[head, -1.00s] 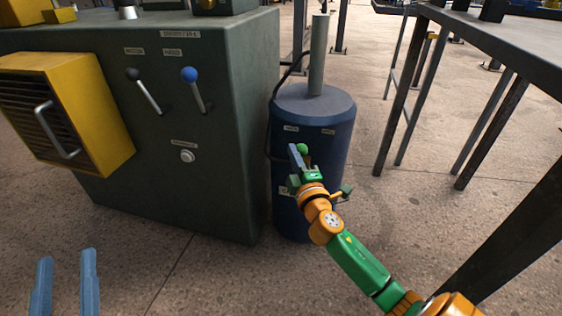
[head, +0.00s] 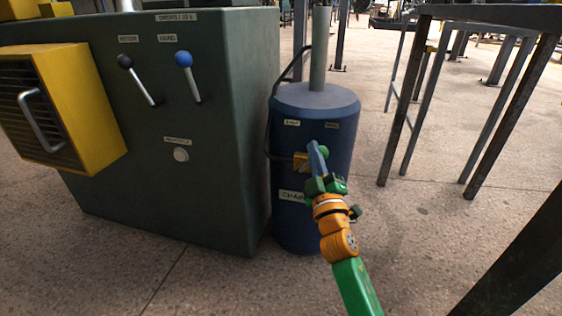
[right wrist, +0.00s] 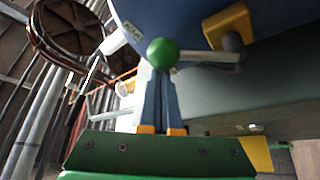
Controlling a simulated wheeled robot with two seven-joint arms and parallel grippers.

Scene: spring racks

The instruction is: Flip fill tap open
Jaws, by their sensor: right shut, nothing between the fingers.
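The fill tap is a lever with a green ball knob (head: 323,152) on a brass-coloured block (head: 300,160), on the front of a blue cylinder (head: 308,222). The ball sits to the right of the block, below the right one of two small labels. My right gripper (head: 316,157) is shut and empty, with its fingers right at the ball. In the right wrist view the blue fingers (right wrist: 160,98) stand just below the green ball (right wrist: 163,53), and the lever runs right to the block (right wrist: 229,28). Whether they touch the ball is unclear. My left gripper is out of view.
A dark green cabinet (head: 215,170) with a black-knobbed lever (head: 138,80), a blue-knobbed lever (head: 188,78) and a yellow box (head: 85,100) stands left of the cylinder. A metal table (head: 490,14) with dark legs stands right. Floor is free between cylinder and table.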

